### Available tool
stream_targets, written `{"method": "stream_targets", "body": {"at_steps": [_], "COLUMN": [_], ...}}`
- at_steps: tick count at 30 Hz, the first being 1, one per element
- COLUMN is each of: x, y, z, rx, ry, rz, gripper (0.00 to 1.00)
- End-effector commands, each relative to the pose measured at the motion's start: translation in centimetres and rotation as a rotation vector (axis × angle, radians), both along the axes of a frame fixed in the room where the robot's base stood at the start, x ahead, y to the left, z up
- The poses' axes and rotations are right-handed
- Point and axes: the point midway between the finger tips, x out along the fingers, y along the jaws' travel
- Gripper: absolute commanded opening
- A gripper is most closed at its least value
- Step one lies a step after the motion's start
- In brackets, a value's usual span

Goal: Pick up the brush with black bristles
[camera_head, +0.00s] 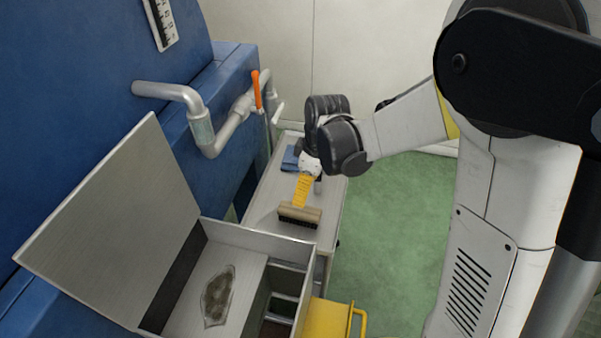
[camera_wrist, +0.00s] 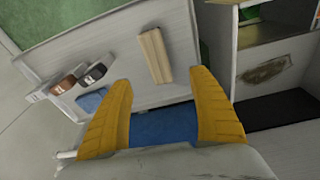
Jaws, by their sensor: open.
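The brush (camera_head: 300,214) has a pale wooden block with black bristles underneath. It lies on the grey table (camera_head: 262,207), near its front end. In the wrist view, the wooden back of the brush (camera_wrist: 155,55) shows just beyond my fingertips, a little tilted; its bristles are hidden there. My gripper (camera_head: 300,203) has yellow fingers and points down close behind the brush in the head view. In the wrist view, my gripper (camera_wrist: 161,78) is open, with nothing held between its fingers. I cannot tell the exact gap to the brush.
A blue cloth (camera_head: 290,157) lies at the table's far end. Brown-handled (camera_wrist: 64,84) and black-handled (camera_wrist: 96,73) items lie near it. An open metal box (camera_head: 240,237) with a raised lid (camera_head: 120,220) stands in front. Blue machinery with pipes (camera_head: 205,130) borders the left; green floor (camera_head: 385,220) is clear on the right.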

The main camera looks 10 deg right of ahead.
Motion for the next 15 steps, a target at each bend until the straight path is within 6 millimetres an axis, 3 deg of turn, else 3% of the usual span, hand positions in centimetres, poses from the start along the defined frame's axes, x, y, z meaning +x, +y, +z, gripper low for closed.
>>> {"method": "stream_targets", "body": {"at_steps": [3,10,15], "x": [0.6,0.8,1.0], "y": [0.7,1.1,1.5], "z": [-2.1,-4.4,-7.4], "rx": [-0.002,-0.002,-0.003], "ry": [0.025,0.036,0.035], "rz": [0.071,0.105,0.104], "gripper": [0.7,0.7,0.7]}}
